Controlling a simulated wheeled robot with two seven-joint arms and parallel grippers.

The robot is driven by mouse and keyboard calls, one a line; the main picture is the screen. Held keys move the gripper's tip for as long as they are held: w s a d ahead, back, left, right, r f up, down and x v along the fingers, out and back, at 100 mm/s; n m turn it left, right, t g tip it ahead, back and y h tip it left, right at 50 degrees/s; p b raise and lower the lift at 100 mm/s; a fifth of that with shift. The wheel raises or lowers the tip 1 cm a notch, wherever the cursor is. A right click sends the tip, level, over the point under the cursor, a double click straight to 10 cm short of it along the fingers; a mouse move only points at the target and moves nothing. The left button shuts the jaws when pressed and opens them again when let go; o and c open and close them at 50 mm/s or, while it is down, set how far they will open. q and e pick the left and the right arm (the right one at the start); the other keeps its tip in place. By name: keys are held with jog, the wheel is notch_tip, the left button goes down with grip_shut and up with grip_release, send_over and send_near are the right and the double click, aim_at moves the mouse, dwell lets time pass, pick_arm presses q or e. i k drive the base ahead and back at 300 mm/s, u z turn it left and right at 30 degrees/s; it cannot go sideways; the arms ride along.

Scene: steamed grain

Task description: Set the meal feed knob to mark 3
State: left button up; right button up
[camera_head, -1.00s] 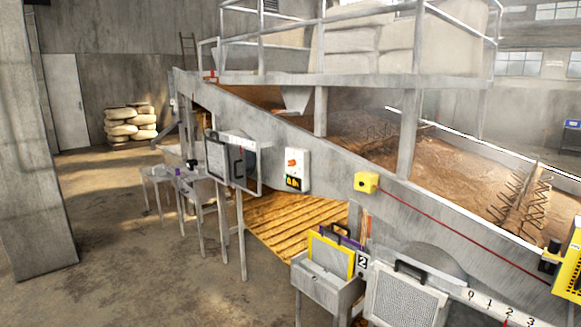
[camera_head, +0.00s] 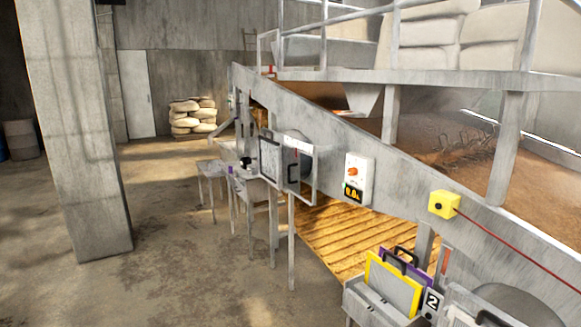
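A white control box (camera_head: 359,180) is fixed to the sloping side of the long grey trough. It carries an orange-red knob (camera_head: 352,171) and, below it, a small dark display with yellow digits. The knob's marks are too small to read, so its setting cannot be told. Neither of my grippers is in view.
A yellow box (camera_head: 444,204) with a red cord sits right of the control box. A bin (camera_head: 380,306) with framed panels stands below. A concrete pillar (camera_head: 80,130) rises at left; the floor (camera_head: 180,260) between is clear. Sacks (camera_head: 193,118) are piled at the back.

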aim_at(353, 172)
jog(key=u, duration=0.45)
jog(key=i, duration=2)
jog(key=z, duration=0.2)
